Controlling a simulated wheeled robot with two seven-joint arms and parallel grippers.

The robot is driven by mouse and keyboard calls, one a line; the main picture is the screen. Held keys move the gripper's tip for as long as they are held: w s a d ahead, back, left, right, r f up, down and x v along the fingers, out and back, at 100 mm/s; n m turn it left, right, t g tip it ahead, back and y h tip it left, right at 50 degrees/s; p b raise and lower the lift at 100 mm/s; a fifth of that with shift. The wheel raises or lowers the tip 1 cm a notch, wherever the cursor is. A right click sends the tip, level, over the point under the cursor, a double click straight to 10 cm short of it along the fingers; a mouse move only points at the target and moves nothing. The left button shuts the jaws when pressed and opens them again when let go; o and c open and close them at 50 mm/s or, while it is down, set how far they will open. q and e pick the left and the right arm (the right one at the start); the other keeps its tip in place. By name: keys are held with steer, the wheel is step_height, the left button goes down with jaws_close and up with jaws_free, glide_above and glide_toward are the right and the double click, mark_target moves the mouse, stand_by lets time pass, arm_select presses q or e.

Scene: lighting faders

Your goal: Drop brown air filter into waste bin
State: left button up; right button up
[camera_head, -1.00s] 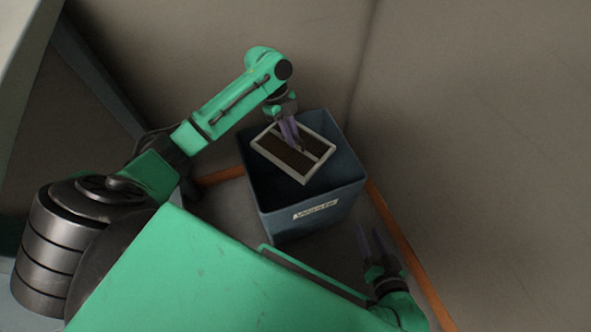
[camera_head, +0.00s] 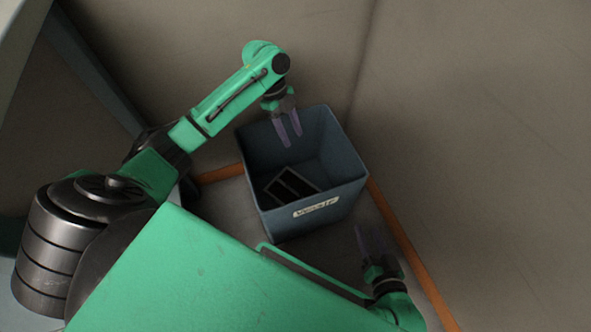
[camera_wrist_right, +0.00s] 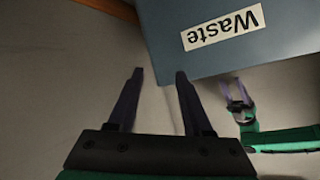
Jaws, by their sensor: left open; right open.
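The brown air filter (camera_head: 293,184) lies low inside the blue-grey waste bin (camera_head: 312,207), in shadow, with its frame visible. My left gripper (camera_head: 289,140) is open and empty above the bin's opening, apart from the filter. My right gripper (camera_head: 371,240) is open and empty, outside the bin to its lower right. In the right wrist view, the right gripper (camera_wrist_right: 159,75) has its fingers apart near the bin (camera_wrist_right: 200,62), which bears an upside-down "Waste" label (camera_wrist_right: 222,26). My left gripper also shows in that view (camera_wrist_right: 232,88).
The bin stands in a corner between grey-brown walls (camera_head: 480,120). An orange strip (camera_head: 408,250) runs along the foot of the walls. Some bare floor (camera_head: 235,220) shows left of the bin.

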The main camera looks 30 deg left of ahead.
arm_select(q)
steer(key=p+v, duration=0.4)
steer(key=v, duration=0.9)
steer(key=shift+r, duration=0.2)
arm_select(e)
steer(key=d+r+g+h, duration=0.1)
steer(key=d+r, duration=0.1)
steer(key=d+r+n+g, duration=0.1)
steer(key=d+r+g, duration=0.1)
steer(key=shift+r+g+h, duration=0.15)
steer(key=shift+g+h, duration=0.15)
steer(key=shift+h, duration=0.1)
